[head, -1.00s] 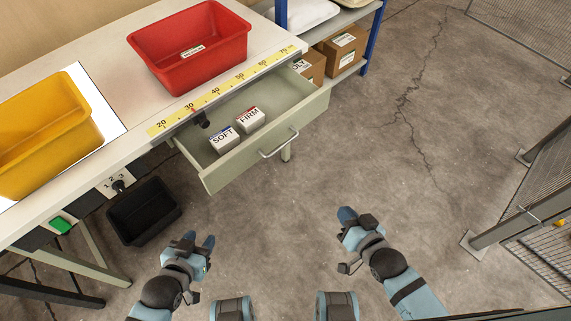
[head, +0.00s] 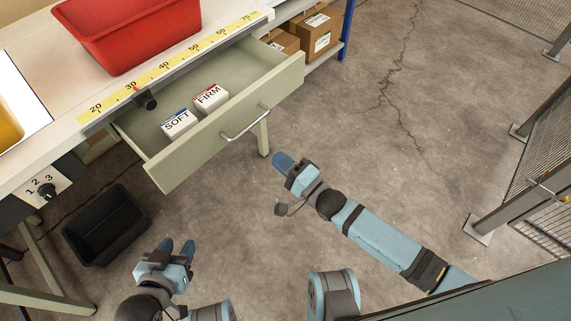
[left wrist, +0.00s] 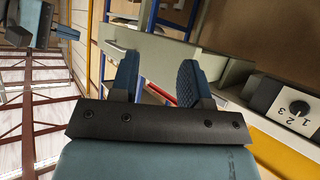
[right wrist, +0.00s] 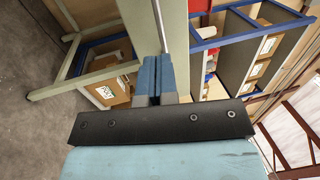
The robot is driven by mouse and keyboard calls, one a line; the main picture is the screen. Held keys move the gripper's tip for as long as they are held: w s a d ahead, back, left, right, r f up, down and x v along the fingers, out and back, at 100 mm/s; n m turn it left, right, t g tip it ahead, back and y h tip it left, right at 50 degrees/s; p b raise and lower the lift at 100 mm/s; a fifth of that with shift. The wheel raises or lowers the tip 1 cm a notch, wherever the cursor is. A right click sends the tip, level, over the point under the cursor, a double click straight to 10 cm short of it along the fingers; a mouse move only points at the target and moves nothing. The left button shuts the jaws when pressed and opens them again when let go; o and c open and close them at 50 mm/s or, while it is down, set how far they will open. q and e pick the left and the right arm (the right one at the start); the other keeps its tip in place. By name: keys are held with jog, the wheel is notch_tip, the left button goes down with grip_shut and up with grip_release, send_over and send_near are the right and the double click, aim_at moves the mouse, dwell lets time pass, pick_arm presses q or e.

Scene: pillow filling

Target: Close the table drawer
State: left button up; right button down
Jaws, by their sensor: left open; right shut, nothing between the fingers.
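The table drawer (head: 215,146) is pulled out of the workbench. Its pale green front carries a metal bar handle (head: 245,123). Inside lie two small white boxes, one marked SOFT (head: 178,123) and one marked FIRM (head: 210,96). My right gripper (head: 283,162) is shut and empty, a little in front of the drawer, to the right of the handle. In the right wrist view its fingers (right wrist: 157,78) are together, with the drawer front and handle just beyond. My left gripper (head: 178,248) is open and empty, low in front of the drawer; its fingers (left wrist: 157,80) are apart in the left wrist view.
The workbench top (head: 40,55) holds a red bin (head: 125,35) and a yellow ruler strip (head: 170,70). A black bin (head: 105,225) stands on the floor at left. Cardboard boxes (head: 318,32) sit on a shelf at the back. A mesh fence (head: 530,130) stands at right; the floor between is clear.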

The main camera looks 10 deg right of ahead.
pick_arm(q)
jog(key=shift+w+b, duration=0.2)
jog(key=shift+b, duration=0.45)
pick_arm(e)
jog(key=x, duration=0.9)
jog(key=shift+w, duration=0.3)
jog(key=shift+w+a, duration=0.1)
jog(key=shift+a, duration=0.1)
